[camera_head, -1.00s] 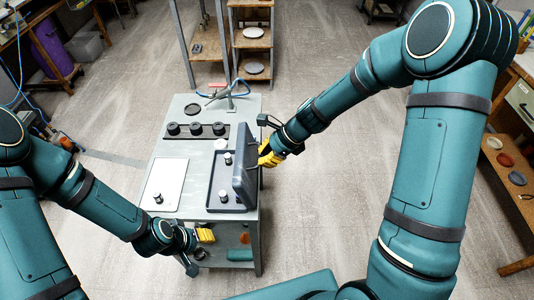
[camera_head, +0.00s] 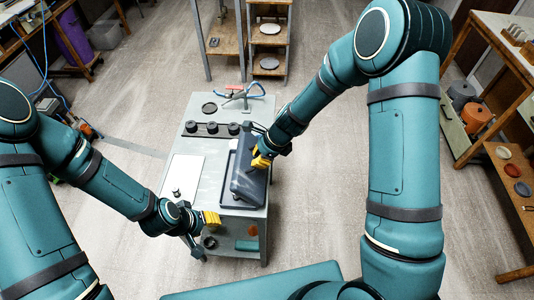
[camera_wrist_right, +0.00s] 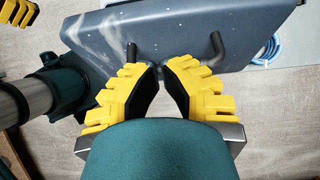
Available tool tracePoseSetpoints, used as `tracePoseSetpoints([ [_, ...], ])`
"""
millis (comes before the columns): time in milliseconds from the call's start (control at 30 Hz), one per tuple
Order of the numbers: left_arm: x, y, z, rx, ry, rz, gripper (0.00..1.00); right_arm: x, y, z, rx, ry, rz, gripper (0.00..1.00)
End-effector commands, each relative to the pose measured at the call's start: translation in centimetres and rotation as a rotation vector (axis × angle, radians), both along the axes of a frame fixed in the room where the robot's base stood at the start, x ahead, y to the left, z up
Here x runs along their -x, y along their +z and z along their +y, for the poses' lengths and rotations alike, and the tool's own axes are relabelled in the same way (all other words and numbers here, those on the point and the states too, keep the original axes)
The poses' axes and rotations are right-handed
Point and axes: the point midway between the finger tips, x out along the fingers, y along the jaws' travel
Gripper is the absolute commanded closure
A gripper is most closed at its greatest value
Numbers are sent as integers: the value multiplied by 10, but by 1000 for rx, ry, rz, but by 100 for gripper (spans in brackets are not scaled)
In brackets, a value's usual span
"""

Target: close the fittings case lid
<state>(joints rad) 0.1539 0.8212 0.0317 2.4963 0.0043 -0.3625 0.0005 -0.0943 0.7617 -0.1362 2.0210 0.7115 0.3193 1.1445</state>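The fittings case (camera_head: 228,172) lies on the grey cart top. Its dark lid (camera_head: 243,190) is swung well over the base, still tilted, with the left strip of the base showing. My right gripper (camera_head: 261,162) is at the lid's outer face. In the right wrist view the right gripper's yellow fingertips (camera_wrist_right: 161,66) nearly meet by the lid (camera_wrist_right: 180,35), between two dark pegs; nothing shows gripped. My left gripper (camera_head: 211,218) is low at the cart's front edge, away from the case; its finger gap is unclear. The fittings inside are mostly hidden.
A pale panel (camera_head: 183,178) with a small knob lies left of the case. A dark rack with several round knobs (camera_head: 212,128) and a clamp-like tool with a blue hose (camera_head: 240,92) are behind it. Floor right of the cart is clear.

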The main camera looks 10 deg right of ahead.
Motion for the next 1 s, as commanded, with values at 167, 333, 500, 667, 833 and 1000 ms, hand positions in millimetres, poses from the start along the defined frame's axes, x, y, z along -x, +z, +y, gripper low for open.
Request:
tracePoseSetpoints([
  [167, 0, 8, 1, 1, 1, 0, 53, -6, -2, 23, 0, 3, 0, 100],
  [333, 0, 10, 1, 1, 1, 0, 53, -12, -10, 42, 1, 2, 0, 100],
  [500, 0, 9, 1, 1, 1, 0, 53, -17, -19, 60, 0, 3, -1, 100],
  [667, 0, 7, 1, 1, 1, 0, 53, -21, -28, 73, 0, 2, 0, 100],
  [833, 0, 4, 0, 1, 1, 0, 53, -24, -37, 83, 0, 1, 0, 100],
  [1000, 0, 3, 0, 0, 1, -1, 53, -26, -43, 89, 0, 1, 0, 100],
])
